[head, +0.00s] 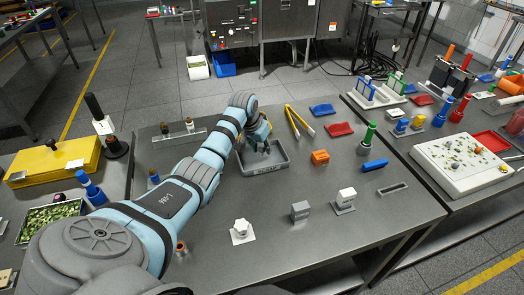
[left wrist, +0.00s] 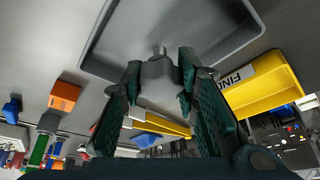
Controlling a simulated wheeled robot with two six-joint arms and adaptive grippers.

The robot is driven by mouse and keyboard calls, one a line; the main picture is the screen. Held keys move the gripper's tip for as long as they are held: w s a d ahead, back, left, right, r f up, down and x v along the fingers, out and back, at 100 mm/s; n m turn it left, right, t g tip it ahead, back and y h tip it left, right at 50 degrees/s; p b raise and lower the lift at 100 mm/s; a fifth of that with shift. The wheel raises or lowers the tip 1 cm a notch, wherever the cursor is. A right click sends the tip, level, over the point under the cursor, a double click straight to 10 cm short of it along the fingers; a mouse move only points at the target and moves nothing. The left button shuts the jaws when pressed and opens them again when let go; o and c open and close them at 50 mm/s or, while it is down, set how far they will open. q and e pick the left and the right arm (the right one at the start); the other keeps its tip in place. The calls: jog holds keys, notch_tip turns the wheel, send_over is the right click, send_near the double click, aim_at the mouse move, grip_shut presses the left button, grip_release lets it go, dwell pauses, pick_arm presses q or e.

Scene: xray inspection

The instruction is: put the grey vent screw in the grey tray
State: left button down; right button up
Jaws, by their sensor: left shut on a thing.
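The grey tray (head: 266,169) lies on the middle table, and it also fills the top of the left wrist view (left wrist: 120,32). My left gripper (head: 262,146) is over the tray. In the left wrist view my left gripper (left wrist: 158,92) is shut on the grey vent screw (left wrist: 159,76), a grey piece with a small stub pointing toward the tray. The fingers hide its sides. In the head view the screw cannot be told apart from the gripper. Whether it touches the tray floor, I cannot tell. My right gripper is not in view.
Yellow tongs (head: 300,121), an orange block (head: 320,157) and red and blue dishes lie right of the tray. A white-based part (head: 241,232) and grey blocks (head: 300,211) stand in front. A yellow box (head: 52,163) is at the left. Bare tabletop surrounds the tray's front.

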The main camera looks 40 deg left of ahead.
pick_arm(q)
jog(key=shift+f, duration=0.75)
jog(key=shift+f, duration=0.25)
jog(key=c, duration=1.2)
grip_release()
jog(key=shift+c, duration=0.2)
jog(key=shift+r, duration=0.4)
jog(key=p+v, duration=0.2)
jog(key=v, duration=0.9)
jog(key=shift+s+r+p, duration=0.15)
jog(key=shift+r+p, duration=0.2)
jog(key=shift+r, duration=0.05)
